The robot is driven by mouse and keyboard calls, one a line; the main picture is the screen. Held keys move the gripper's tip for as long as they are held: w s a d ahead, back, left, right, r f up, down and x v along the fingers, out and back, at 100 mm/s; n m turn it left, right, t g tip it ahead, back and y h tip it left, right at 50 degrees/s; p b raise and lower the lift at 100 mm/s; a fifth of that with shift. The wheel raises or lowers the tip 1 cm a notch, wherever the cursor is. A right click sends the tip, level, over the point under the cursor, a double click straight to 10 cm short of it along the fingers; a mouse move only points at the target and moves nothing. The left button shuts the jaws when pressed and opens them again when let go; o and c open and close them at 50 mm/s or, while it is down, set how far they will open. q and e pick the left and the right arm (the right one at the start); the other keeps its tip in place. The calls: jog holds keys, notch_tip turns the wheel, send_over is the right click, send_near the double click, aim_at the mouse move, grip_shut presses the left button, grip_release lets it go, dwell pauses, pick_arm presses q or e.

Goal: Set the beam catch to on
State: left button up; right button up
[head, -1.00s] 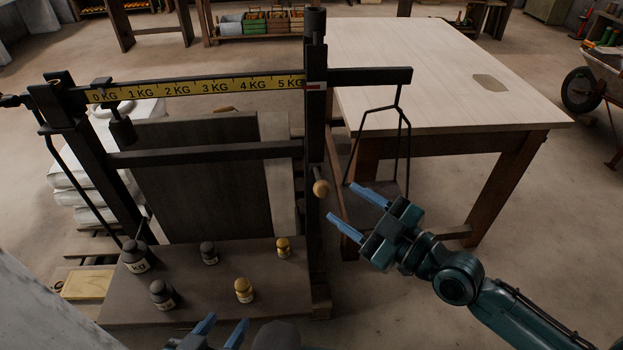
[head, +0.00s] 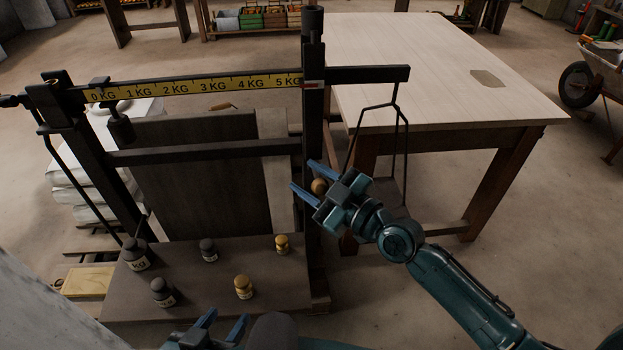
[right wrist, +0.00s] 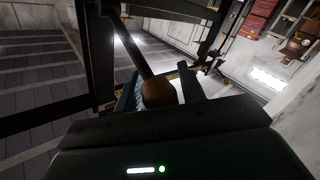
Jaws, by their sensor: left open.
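The beam scale's dark right post (head: 313,120) carries a round wooden knob (head: 319,186) on its right side, probably the beam catch's handle. My right gripper (head: 308,177) is open, its blue fingers on either side of the knob. In the right wrist view the brown knob (right wrist: 158,93) sits between the two fingers, with a gap to the right finger. I cannot tell whether the left finger touches it. The beam (head: 190,88) has a yellow kilogram strip and looks about level. My left gripper (head: 222,326) is open and empty at the bottom edge.
Several dark and brass weights stand on the scale's platform (head: 220,285). A hanger (head: 396,120) hangs from the beam's right end. A wooden table (head: 440,70) stands behind my right arm.

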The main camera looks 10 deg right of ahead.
pick_arm(q)
jog(key=shift+r, duration=0.1)
pick_arm(e)
grip_shut()
pick_arm(q)
jog(key=shift+r, duration=0.15)
